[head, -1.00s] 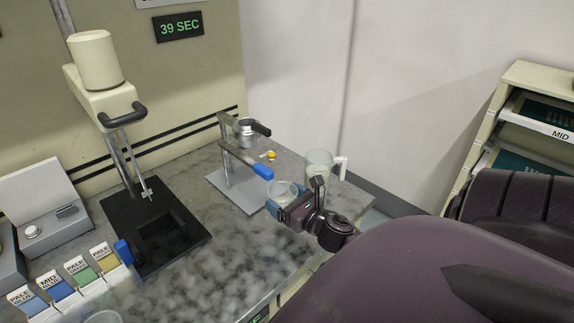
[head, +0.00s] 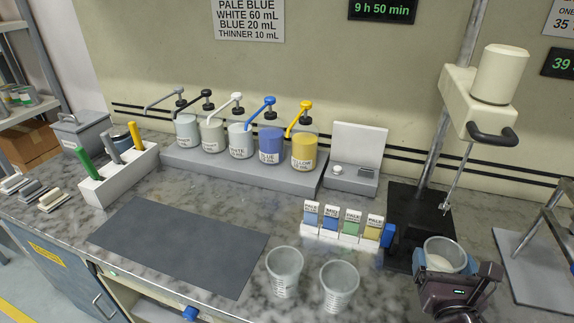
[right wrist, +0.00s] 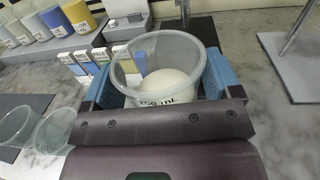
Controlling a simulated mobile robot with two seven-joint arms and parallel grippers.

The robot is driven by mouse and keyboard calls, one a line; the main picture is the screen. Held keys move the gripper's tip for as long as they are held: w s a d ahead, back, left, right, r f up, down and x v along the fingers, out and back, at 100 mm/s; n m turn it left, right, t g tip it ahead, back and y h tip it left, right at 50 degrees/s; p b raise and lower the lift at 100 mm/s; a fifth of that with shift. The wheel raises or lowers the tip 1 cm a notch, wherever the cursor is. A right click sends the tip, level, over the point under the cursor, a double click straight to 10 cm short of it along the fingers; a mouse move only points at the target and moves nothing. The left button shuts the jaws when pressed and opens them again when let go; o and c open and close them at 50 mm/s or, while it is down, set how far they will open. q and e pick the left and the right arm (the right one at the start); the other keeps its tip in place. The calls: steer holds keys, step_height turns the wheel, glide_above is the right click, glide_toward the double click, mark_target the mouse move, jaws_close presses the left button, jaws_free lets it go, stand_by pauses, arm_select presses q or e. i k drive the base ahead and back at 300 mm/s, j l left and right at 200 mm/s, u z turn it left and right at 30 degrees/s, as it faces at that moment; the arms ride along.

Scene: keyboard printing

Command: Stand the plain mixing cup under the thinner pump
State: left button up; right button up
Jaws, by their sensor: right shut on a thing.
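My right gripper (head: 447,272) is shut on a clear mixing cup (head: 445,252), with a blue finger on each side. The cup is upright, near the mixer. In the right wrist view the cup (right wrist: 158,58) has mL marks and something white and rounded inside; I cannot tell what it is. Two other clear cups (head: 284,272) (head: 339,287) stand on the counter to the left. Pump bottles stand on a grey step at the back: a grey-levered one (head: 187,131), a black-levered one (head: 211,134), white, blue and yellow. I cannot read which is thinner. My left gripper is out of view.
A mixer on a black base (head: 405,205) stands behind my right gripper. Labelled sample cards (head: 340,235) in a white holder and a scale (head: 352,180) stand between it and the pumps. A dark grey mat (head: 180,245) lies clear at the left, before the grey step (head: 240,172).

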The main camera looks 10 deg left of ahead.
mark_target(164, 178)
steer(key=j+u, duration=0.15)
steer(key=j, duration=0.35)
steer(key=j+u, duration=0.1)
steer(key=j, duration=0.4)
steer(key=i+j+u, duration=0.15)
steer(key=j, duration=0.35)
steer(key=j+u, duration=0.15)
steer(key=j, duration=0.35)
steer(key=i+j+u, duration=0.1)
steer(key=j, duration=0.4)
steer(key=i+j+u, duration=0.15)
steer(key=i+j, duration=0.45)
steer(key=j, duration=0.1)
